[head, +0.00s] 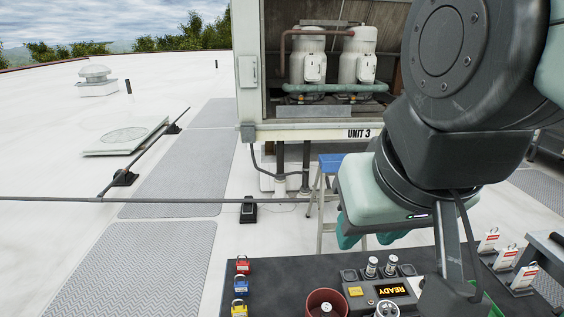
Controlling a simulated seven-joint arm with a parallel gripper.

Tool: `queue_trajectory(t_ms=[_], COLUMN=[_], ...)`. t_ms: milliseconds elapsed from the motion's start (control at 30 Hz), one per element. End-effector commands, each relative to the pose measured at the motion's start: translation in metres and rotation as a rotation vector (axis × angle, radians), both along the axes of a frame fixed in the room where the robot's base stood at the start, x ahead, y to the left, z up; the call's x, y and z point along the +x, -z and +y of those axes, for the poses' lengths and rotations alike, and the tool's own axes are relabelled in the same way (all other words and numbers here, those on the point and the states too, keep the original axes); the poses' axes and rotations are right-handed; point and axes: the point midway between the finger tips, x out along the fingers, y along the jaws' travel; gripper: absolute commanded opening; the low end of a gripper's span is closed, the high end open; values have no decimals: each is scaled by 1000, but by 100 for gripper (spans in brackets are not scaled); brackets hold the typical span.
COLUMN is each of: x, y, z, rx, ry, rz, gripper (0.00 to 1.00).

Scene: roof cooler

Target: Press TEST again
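A dark control box (365,303) sits at the near edge of the dark bench (275,280). I cannot read the word TEST on any button. My gripper (385,205) is a pale green hand above and behind the box. Its fingertips and opening are not clear from here.
Red (243,266), blue (240,285) and yellow (239,309) padlocks and a red cup (326,294) lie left of the box. Several tagged locks (505,258) stand at the right. A blue-topped stepladder (329,162) and the UNIT 3 cabinet (247,70) stand behind the bench.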

Motion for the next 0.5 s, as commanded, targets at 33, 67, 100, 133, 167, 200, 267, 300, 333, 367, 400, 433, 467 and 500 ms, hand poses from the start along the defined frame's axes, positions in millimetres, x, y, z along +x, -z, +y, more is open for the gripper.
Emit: queue_trajectory(t_ms=[33, 67, 100, 133, 167, 200, 267, 300, 333, 367, 400, 433, 467, 500], x=[0, 0, 0, 0, 0, 0, 0, 0, 0, 0, 0, 0, 0, 0], y=[0, 0, 0, 0, 0, 0, 0, 0, 0, 0, 0, 0, 0, 0], z=[0, 0, 0, 0, 0, 0, 0, 0, 0, 0, 0, 0, 0, 0], rx=[0, 0, 0, 0, 0, 0, 0, 0, 0, 0, 0, 0, 0, 0], ry=[0, 0, 0, 0, 0, 0, 0, 0, 0, 0, 0, 0, 0, 0], rz=[0, 0, 0, 0, 0, 0, 0, 0, 0, 0, 0, 0, 0, 0], gripper=[29, 25, 18, 14, 9, 3, 0, 0, 0, 0, 0, 0, 0, 0])
